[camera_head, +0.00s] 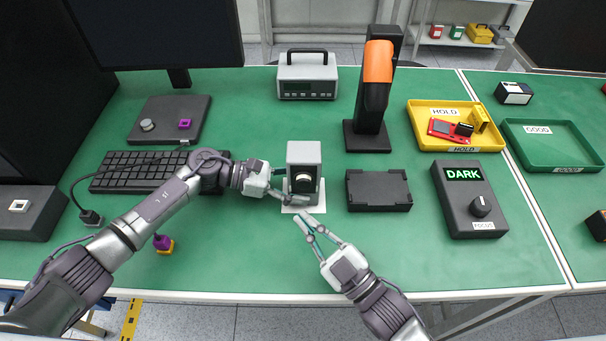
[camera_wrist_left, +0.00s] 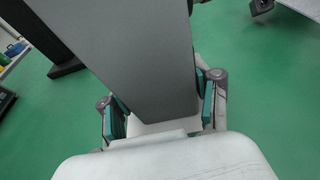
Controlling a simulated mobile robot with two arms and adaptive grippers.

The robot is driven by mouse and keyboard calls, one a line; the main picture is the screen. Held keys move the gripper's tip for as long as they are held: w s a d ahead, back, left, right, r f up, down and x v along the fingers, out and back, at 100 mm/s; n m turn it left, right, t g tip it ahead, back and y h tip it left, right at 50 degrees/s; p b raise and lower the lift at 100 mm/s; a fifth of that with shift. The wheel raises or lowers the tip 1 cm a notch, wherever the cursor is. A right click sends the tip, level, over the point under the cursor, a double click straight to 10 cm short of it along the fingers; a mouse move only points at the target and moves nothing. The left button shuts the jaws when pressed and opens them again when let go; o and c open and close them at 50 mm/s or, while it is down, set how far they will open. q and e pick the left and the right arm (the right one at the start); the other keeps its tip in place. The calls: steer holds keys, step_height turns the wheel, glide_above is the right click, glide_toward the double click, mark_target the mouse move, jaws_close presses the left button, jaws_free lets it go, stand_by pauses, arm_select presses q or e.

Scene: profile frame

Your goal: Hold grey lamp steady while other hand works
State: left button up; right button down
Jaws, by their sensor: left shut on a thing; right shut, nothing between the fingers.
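The grey lamp (camera_head: 304,153) is a boxy upright housing with a dark opening and a pale round part in its front. It stands on a small white square (camera_head: 312,209) on the green table. My left gripper (camera_head: 287,184) comes in from the left and is shut on the lamp's lower body. In the left wrist view the lamp (camera_wrist_left: 130,50) fills the middle, between the two teal-padded fingers (camera_wrist_left: 160,108). My right gripper (camera_head: 303,222) is shut and empty, its fingertips just in front of the lamp's base. I cannot tell whether they touch it.
A black tray-like block (camera_head: 378,190) lies right of the lamp, with a DARK display box (camera_head: 468,198) farther right. An orange-topped device (camera_head: 374,90) stands behind. A keyboard (camera_head: 135,172) lies left under my left arm. The yellow HOLD tray (camera_head: 425,118) holds parts. The front table area is mostly clear.

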arm_select(q)
steer(key=o, duration=0.9)
steer(key=shift+o, duration=0.2)
steer(key=shift+a, duration=0.15)
